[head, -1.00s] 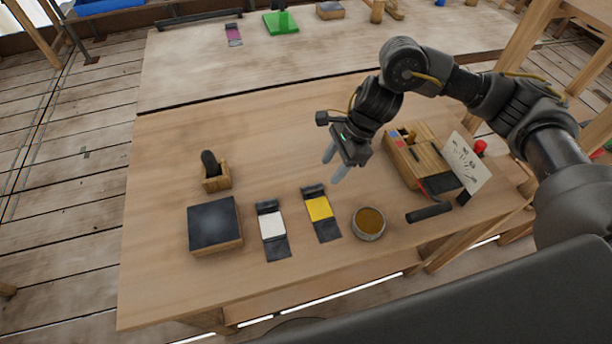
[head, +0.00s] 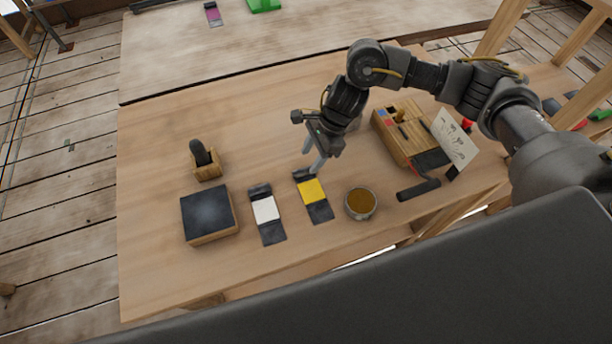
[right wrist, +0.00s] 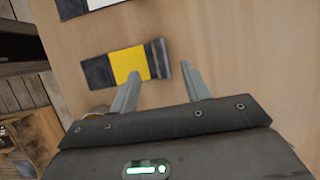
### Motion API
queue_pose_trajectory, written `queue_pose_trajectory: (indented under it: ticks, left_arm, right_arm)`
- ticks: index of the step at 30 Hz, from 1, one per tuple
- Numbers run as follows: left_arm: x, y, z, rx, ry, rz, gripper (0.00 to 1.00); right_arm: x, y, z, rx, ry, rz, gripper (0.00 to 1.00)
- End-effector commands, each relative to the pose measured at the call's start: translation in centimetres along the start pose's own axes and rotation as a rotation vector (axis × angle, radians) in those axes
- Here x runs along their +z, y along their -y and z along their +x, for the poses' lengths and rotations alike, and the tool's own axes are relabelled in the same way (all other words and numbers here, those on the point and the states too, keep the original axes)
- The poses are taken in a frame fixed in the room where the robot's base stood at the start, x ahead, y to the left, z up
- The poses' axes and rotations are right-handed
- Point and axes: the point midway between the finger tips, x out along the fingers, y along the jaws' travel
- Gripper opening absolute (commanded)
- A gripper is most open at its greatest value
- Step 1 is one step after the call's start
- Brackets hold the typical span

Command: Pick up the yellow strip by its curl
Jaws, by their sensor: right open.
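The yellow strip (head: 312,191) lies on the wooden table, a yellow middle between dark ends. Its far dark end curls up, and this curl (right wrist: 160,58) shows in the right wrist view. My right gripper (head: 312,164) is open and empty just above the curled end. In the right wrist view its two fingertips (right wrist: 162,76) point toward the strip, with the curl between them or slightly beyond; I cannot tell whether they touch it. My left gripper is not in view.
A similar white strip (head: 265,210) lies left of the yellow one. A dark-topped block (head: 208,212) sits further left, with a wooden holder (head: 205,162) behind it. A round tin (head: 360,204) stands close on the right. A wooden toolbox (head: 402,135) and dark cylinder (head: 418,190) are beyond.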

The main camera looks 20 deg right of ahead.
Motion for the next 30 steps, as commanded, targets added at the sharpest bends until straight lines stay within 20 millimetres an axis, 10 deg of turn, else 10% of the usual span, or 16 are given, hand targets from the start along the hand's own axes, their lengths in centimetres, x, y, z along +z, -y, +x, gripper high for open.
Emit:
queue_pose_trajectory:
  ticks: [18,30]
  left_arm:
    - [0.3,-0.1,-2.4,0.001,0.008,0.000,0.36]
    - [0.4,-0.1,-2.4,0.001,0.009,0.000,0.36]
  right_arm:
    - [-0.1,0.1,4.7,0.000,-0.001,0.000,0.47]
    - [-0.1,0.1,4.6,0.001,-0.001,0.000,0.00]
